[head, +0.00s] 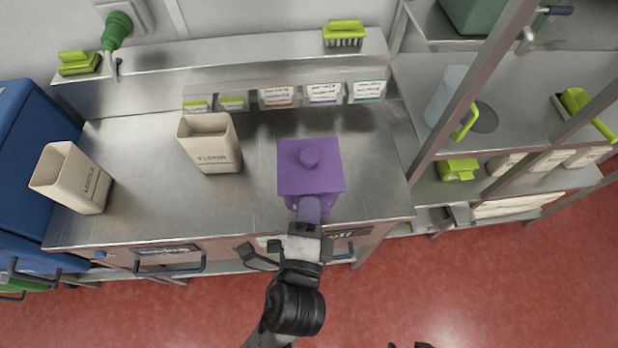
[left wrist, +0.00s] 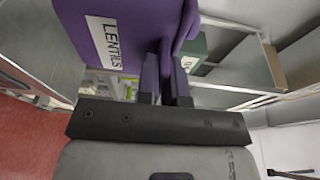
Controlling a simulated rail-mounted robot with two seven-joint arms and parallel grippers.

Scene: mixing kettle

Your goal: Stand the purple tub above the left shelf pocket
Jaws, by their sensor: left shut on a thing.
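The purple tub (head: 310,178) has a lid with a round knob and is over the right part of the steel counter in the head view. My left gripper (head: 306,228) is shut on its handle on the near side. In the left wrist view the tub (left wrist: 75,28) bears a LENTILS label, and the gripper fingers (left wrist: 165,85) close on the purple handle. Whether the tub touches the counter is unclear. Small labelled pockets (head: 277,97) line the back of the counter; which one is the left shelf pocket is unclear. Only dark bits at the bottom edge may be my right gripper.
A beige bin (head: 210,145) stands left of the tub, another beige bin (head: 72,178) at the counter's far left. A steel shelf (head: 220,60) with green brushes runs behind. A rack (head: 500,75) with a clear jug stands right. The counter between bin and tub is clear.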

